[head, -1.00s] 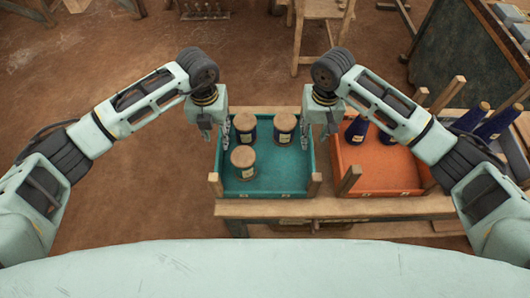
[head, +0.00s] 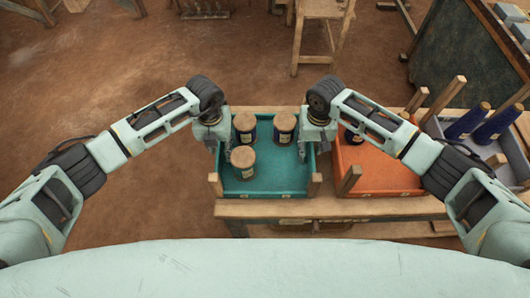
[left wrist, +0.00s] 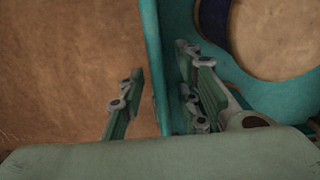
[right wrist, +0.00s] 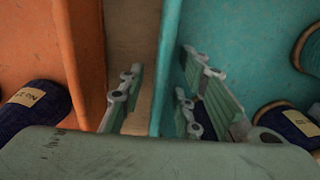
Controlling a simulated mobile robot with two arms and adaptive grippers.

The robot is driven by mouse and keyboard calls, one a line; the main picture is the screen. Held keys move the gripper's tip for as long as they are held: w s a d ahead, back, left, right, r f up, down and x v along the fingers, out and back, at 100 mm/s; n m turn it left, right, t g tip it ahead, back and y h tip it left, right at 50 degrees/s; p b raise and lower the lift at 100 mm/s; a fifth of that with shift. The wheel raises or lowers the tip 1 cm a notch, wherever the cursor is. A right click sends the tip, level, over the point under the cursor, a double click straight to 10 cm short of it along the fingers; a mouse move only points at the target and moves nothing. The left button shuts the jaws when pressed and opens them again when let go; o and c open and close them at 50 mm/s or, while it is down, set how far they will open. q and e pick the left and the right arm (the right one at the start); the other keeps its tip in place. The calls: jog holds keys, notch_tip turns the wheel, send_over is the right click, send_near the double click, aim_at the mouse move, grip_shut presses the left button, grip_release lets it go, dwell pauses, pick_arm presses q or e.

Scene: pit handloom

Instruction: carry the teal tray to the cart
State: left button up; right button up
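My left gripper (head: 214,150) is at the tray's left wall. In the left wrist view its open fingers (left wrist: 155,105) straddle the thin teal wall (left wrist: 152,60), one outside and one inside. My right gripper (head: 306,150) is at the tray's right wall. In the right wrist view its open fingers (right wrist: 155,100) straddle that wall (right wrist: 166,65) with gaps on both sides.
An orange tray (head: 375,178) with dark blue spools stands close to the right of the teal tray, leaving a narrow gap. A grey tray (head: 462,140) with blue cones is further right. The wooden bench (head: 340,208) runs beneath. Bare floor (head: 130,60) lies to the left.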

pick_arm(q)
grip_shut()
pick_arm(e)
grip_shut()
pick_arm(q)
jog(key=shift+r, duration=0.1)
pick_arm(e)
jog(key=shift+r, duration=0.1)
